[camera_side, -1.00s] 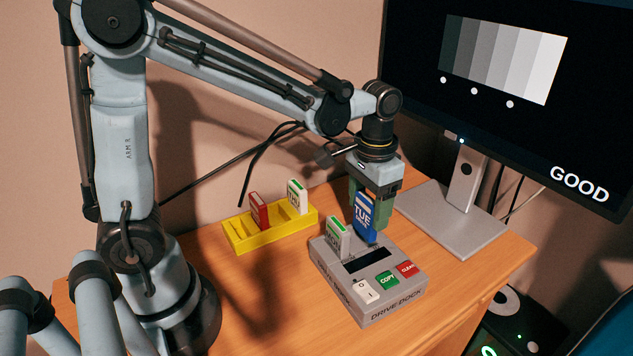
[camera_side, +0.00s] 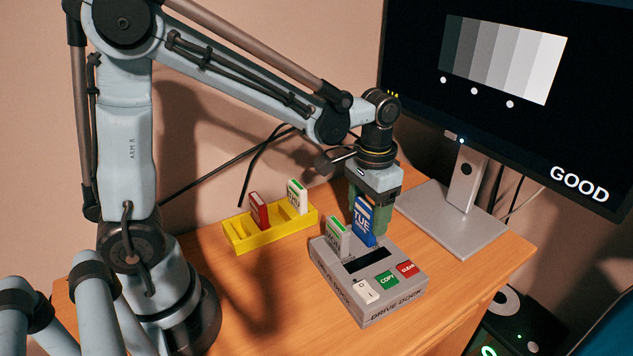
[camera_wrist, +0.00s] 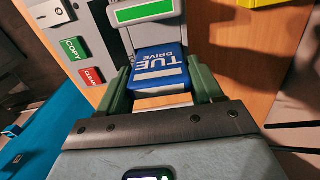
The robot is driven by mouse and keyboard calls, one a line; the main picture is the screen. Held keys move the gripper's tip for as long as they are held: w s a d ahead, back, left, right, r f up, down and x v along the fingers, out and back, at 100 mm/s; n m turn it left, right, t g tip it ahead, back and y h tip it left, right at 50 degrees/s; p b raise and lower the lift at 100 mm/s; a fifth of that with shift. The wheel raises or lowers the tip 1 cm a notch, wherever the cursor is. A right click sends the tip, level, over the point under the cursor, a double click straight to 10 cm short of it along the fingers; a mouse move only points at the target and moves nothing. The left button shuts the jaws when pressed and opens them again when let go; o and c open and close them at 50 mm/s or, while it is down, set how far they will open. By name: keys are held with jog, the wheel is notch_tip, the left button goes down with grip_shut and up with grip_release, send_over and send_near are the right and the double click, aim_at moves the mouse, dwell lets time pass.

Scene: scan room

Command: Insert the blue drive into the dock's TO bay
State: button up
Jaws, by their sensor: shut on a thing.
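The blue drive (camera_side: 362,220), marked TUE, stands upright at the back right of the grey drive dock (camera_side: 345,290). My gripper (camera_side: 372,205) is shut on it from behind and above. In the wrist view the blue drive (camera_wrist: 158,72) sits between the two green fingers of my gripper (camera_wrist: 160,88). The drive's lower end meets the dock's top near the right-hand bay; how deep it sits is hidden. A white and green drive (camera_side: 338,236) stands upright in the dock's left bay, and its green label (camera_wrist: 145,11) shows in the wrist view.
A yellow rack (camera_side: 240,236) behind the dock holds a red drive (camera_side: 258,211) and a white and green drive (camera_side: 297,196). The dock's front has a white switch (camera_side: 365,291), a green COPY button (camera_side: 387,280) and a red CLEAR button (camera_side: 406,268). A monitor stand (camera_side: 460,235) is at right.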

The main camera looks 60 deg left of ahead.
jog(key=shift+f, duration=1)
dwell(0.5)
jog(key=o, duration=1.2)
jog(key=shift+o, duration=0.6)
jog(key=shift+r, duration=0.1)
jog(key=shift+r, duration=3.45)
jog(key=s+a+t, duration=0.1)
jog(key=s, duration=0.1)
jog(key=s+r+t, duration=0.1)
jog(key=s+t, duration=0.1)
jog(key=s+a+t, duration=0.1)
jog(key=s+t, duration=0.1)
jog(key=shift+a+r, duration=0.25)
jog(key=shift+a, duration=0.05)
jog(key=shift+s+a+f+n+t, duration=0.2)
jog(key=shift+s+t, duration=0.2)
jog(key=shift+t, duration=0.15)
jog(key=shift+s+a+f+n+t, duration=0.1)
jog(key=shift+s+a+t, duration=0.05)
jog(key=shift+s+t, duration=0.35)
